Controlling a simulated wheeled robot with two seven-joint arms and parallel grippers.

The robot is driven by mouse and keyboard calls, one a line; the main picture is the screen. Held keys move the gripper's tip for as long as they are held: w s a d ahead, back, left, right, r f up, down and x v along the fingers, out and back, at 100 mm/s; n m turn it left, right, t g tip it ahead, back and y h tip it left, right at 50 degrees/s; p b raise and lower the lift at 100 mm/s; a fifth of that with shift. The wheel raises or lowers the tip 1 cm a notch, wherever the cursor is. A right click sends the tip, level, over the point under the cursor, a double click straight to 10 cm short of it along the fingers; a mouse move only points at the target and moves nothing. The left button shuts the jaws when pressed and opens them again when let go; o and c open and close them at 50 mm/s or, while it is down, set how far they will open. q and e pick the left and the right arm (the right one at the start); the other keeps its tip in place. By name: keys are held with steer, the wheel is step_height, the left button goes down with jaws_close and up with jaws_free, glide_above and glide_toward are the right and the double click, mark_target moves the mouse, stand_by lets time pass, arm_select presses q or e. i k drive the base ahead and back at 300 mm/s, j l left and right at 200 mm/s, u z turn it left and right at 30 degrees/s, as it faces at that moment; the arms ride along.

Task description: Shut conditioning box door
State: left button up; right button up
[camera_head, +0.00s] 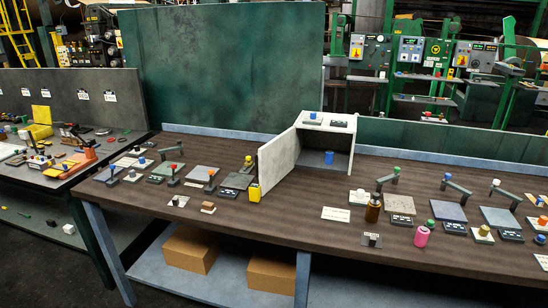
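The conditioning box (340,138) is a pale grey-white box on the brown workbench, near the middle of the head view. Its door (278,164) stands wide open, swung out to the left and toward the front of the bench. A blue container (329,157) stands inside the box. A blue-topped item (312,116) and a dark label plate (338,124) sit on the box's top. Neither of my grippers shows in this view.
A yellow item (254,192) stands by the door's lower front corner. A brown bottle (373,208) and a pink bottle (422,236) stand to the right. Plates and small levers fill both sides. The bench (300,228) is mostly clear in front of the box.

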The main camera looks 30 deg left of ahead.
mark_target(276, 159)
steer(key=i+j+z, duration=0.15)
steer(key=j, duration=1.2)
steer(key=i+j+z, duration=0.15)
steer(key=j, duration=1.25)
steer(key=i+j+z, duration=0.2)
steer(key=j, duration=1.15)
steer(key=k, duration=0.05)
